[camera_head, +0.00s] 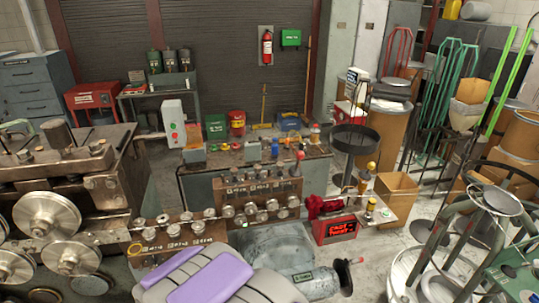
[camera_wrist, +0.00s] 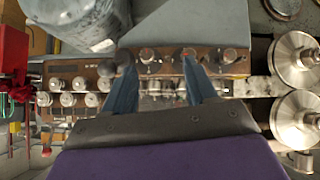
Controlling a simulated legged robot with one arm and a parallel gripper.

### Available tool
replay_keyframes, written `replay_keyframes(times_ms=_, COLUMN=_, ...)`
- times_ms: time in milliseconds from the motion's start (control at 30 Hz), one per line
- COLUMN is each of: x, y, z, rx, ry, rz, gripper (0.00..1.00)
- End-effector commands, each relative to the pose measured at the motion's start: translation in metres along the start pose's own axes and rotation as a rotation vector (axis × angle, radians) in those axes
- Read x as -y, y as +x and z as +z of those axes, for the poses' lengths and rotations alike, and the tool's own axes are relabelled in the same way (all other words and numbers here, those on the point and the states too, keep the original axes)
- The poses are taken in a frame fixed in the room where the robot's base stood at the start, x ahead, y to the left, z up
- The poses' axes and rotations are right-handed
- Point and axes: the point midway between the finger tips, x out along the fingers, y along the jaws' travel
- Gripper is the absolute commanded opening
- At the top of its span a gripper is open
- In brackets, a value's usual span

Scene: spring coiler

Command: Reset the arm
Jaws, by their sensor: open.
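My gripper (camera_wrist: 160,70) shows in the wrist view with its two blue-grey fingers spread apart and nothing between them. Behind the fingers, at some distance, is the spring coiler's brown panel (camera_wrist: 70,78) with rows of metal knobs and rollers. In the head view my purple and grey arm is at the bottom centre, in front of the coiler (camera_head: 185,233); the fingers cannot be made out there. The coiler's large metal wheels (camera_head: 46,214) are at the left, and they also show at the right of the wrist view (camera_wrist: 297,58).
A workbench (camera_head: 205,185) with bottles and small parts stands behind the coiler. A red display box (camera_head: 338,229) and cardboard box (camera_head: 397,188) are to its right. Metal racks and a round-topped stand (camera_head: 420,275) crowd the right side. Some floor is bare between them.

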Motion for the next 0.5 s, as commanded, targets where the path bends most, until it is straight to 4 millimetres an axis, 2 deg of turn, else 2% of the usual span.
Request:
replay_keyframes(times_ms=67, x=-0.013, y=-0.009, z=-0.006, rx=0.048, ry=0.057, rz=-0.060, gripper=0.57)
replay_keyframes(times_ms=267, x=-0.044, y=-0.046, z=-0.005, rx=0.191, ry=0.145, rz=-0.190, gripper=0.57)
replay_keyframes(times_ms=367, x=-0.064, y=-0.070, z=0.002, rx=0.266, ry=0.173, rz=-0.234, gripper=0.57)
replay_keyframes(times_ms=500, x=-0.096, y=-0.109, z=0.022, rx=0.378, ry=0.201, rz=-0.266, gripper=0.57)
